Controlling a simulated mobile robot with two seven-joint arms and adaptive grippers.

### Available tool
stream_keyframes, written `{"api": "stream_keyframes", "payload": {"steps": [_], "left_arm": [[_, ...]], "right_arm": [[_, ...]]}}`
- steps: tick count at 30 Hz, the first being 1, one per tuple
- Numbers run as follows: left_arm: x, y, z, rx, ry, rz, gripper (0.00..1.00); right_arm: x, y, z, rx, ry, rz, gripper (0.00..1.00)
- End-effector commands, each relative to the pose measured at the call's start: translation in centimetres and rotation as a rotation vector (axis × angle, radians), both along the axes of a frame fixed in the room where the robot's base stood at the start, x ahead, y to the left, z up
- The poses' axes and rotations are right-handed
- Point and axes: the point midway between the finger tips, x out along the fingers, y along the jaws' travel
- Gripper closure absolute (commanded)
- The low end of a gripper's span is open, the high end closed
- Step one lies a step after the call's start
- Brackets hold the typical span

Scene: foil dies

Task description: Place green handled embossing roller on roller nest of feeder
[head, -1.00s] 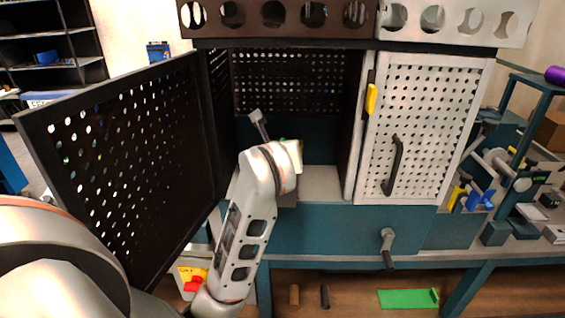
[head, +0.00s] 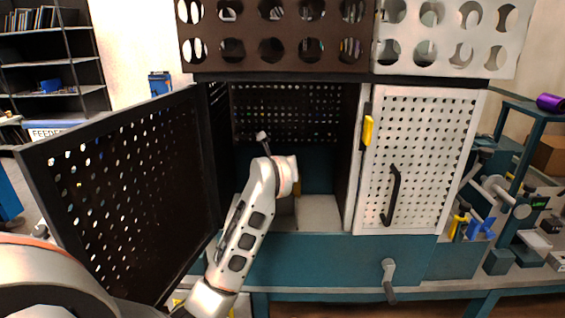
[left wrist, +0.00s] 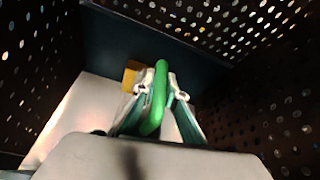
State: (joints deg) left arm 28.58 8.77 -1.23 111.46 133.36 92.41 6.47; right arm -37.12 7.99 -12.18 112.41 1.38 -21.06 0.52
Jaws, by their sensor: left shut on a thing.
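My left gripper (left wrist: 161,90) is shut on a green bar-like handle (left wrist: 157,100), which I take to be that of the embossing roller. The handle stands between the two fingers in the left wrist view; the rest of the roller is hidden. In the head view my left arm reaches into the open left bay of the teal cabinet (head: 320,252), and my wrist hides the gripper and the roller. A yellow block (left wrist: 131,75) shows just beyond the fingers. I cannot make out a roller nest. A sign reading FEEDER (head: 55,130) is partly visible at the far left. My right gripper is not in view.
A black perforated door (head: 130,190) stands open left of my arm. A white perforated door (head: 415,160) with a black handle closes the right bay. The pale bay floor (head: 320,213) is clear right of my wrist. A cluttered bench (head: 520,262) stands at the right.

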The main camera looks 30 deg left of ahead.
Motion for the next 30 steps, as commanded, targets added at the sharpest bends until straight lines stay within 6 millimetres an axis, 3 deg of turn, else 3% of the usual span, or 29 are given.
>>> {"api": "stream_keyframes", "payload": {"steps": [5, 13, 24, 25, 26, 30], "left_arm": [[0.0, 0.0, -0.5, 0.005, -0.007, 0.0, 1.0], [0.0, 0.1, -3.7, 0.006, -0.004, 0.0, 1.0], [0.4, 0.2, -4.2, 0.005, -0.008, 0.0, 1.0], [0.3, 0.2, -4.7, 0.0, 0.001, -0.001, 0.83], [0.3, 0.2, -4.7, 0.0, 0.001, -0.001, 0.75], [0.3, 0.1, -4.7, 0.0, 0.001, -0.001, 0.71]], "right_arm": [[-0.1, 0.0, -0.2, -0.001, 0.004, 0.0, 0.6], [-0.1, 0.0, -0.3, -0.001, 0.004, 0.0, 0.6], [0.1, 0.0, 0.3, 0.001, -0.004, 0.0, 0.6], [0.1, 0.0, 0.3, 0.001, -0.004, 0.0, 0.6], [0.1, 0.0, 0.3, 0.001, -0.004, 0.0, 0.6], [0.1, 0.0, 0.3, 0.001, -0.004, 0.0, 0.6]]}}
